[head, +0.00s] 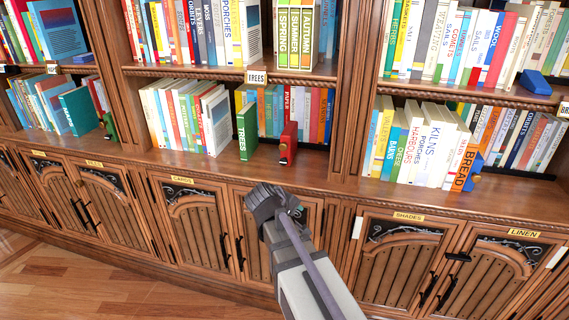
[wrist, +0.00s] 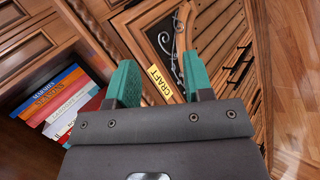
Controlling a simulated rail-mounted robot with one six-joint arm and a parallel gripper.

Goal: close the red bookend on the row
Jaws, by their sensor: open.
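The red bookend (head: 288,143) stands upright on the lower shelf of the middle bay in the head view. To its left is the front row of books (head: 183,115). The green TREES book (head: 246,131) stands upright at the row's right end. Bare shelf shows between that book and the bookend, so they are apart. My gripper (head: 268,203) is below the shelf edge, in front of the cabinet doors, touching nothing that I can see. In the wrist view its teal fingers (wrist: 160,80) are apart and empty. I cannot make out the bookend for sure in the wrist view.
A back row of books (head: 312,112) stands behind the bookend. A wooden upright (head: 352,110) bounds the bay on the right. A blue bookend (head: 471,172) stands in the right bay, a green one (head: 110,127) in the left. The wrist view shows a CRAFT label (wrist: 160,82) and shelved books (wrist: 58,100).

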